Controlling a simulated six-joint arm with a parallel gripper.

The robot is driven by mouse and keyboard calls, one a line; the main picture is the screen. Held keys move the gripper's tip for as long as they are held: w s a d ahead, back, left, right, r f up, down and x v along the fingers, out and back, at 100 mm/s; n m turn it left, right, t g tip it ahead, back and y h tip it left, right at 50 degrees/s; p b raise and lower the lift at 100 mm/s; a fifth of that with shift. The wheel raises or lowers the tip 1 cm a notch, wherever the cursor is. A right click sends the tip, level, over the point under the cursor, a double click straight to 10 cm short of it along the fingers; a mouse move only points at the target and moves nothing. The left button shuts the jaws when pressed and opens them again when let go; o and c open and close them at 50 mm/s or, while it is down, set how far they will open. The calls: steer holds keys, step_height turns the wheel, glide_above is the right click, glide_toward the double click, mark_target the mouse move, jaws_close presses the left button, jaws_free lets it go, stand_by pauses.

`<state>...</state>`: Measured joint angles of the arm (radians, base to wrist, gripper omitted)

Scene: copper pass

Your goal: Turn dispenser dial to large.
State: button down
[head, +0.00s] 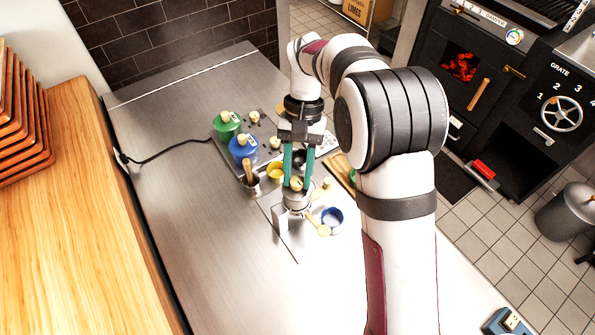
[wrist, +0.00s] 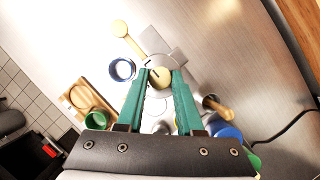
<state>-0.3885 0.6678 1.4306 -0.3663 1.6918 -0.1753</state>
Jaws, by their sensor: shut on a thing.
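My gripper (head: 296,186) has green fingers pointing down, and in the wrist view its fingertips (wrist: 160,78) are shut on a round cream knob (wrist: 160,76). The knob sits over a silver metal piece (head: 295,203) on the counter. I cannot read any size marking, nor tell which knob is the dispenser dial.
A wooden-handled tool in a metal cup (head: 250,177), a yellow cup (head: 275,171) and a blue-rimmed cup (head: 332,217) stand close around my gripper. The steel counter (head: 190,210) is clear at left, apart from a black cord (head: 165,152).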

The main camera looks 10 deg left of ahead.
steer(key=c, duration=0.5)
jaws_free()
steer(key=shift+c, duration=0.2)
steer(key=v, duration=1.2)
